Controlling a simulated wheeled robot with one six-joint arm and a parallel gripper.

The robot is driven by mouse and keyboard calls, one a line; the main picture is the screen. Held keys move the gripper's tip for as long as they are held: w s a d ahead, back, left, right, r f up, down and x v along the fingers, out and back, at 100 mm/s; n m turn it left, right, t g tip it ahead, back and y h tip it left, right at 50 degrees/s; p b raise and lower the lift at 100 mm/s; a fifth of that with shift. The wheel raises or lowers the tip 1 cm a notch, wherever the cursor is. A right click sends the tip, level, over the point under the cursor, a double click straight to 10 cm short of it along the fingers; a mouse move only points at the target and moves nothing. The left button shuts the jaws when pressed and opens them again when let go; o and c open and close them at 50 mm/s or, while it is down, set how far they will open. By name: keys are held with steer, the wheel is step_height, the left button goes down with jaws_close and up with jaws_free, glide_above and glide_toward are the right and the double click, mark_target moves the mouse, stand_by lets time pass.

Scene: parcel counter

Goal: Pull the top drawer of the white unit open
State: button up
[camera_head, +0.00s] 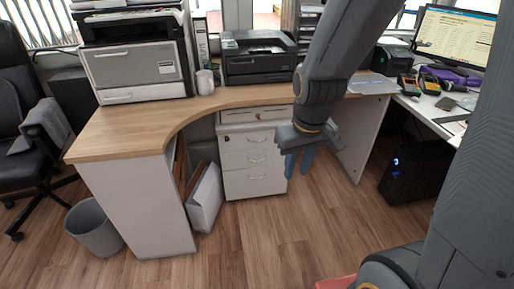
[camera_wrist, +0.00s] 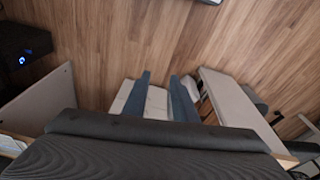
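The white drawer unit (camera_head: 252,175) stands on the floor under the curved desk in the head view. Its front has several stacked drawers with thin bar handles. The top drawer (camera_head: 240,141) looks shut, with a small dark lock spot at its upper left. My gripper (camera_head: 298,174) has two blue fingers pointing down, in front of the unit's right edge in the picture. The fingers are apart, with nothing held between them. In the wrist view, a pale part of the unit (camera_wrist: 156,100) shows between and behind the fingers (camera_wrist: 160,75). Handle contact does not show.
The wooden desk (camera_head: 130,130) curves above the unit, with printers (camera_head: 258,62) on it. A white box (camera_head: 205,198) leans left of the unit. A grey bin (camera_head: 95,232) and an office chair stand farther left. A black computer (camera_head: 415,170) stands right.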

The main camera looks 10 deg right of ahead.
steer(key=w+f+n+t+b, duration=0.4)
steer(key=w+f+b, duration=0.4)
steer(key=w, duration=0.7)
steer(key=w+f+n+t+b, duration=0.35)
steer(key=w+f+b, duration=0.25)
steer(key=w+f, duration=0.7)
steer(key=n+t+b, duration=0.7)
steer(key=t+b, duration=0.2)
steer(key=b, duration=0.3)
glide_toward(257, 144)
steer(key=s+r, duration=0.3)
steer(key=r, duration=0.1)
steer(key=shift+g, duration=0.25)
steer(key=w+b, duration=0.1)
steer(key=w, duration=0.4)
steer(key=w+b, duration=0.1)
steer(key=w, duration=0.1)
steer(key=shift+w+a+r+b, duration=0.25)
steer(key=shift+w+a+b, duration=0.1)
steer(key=shift+c, duration=0.3)
jaws_close()
steer(key=shift+s+f, duration=0.1)
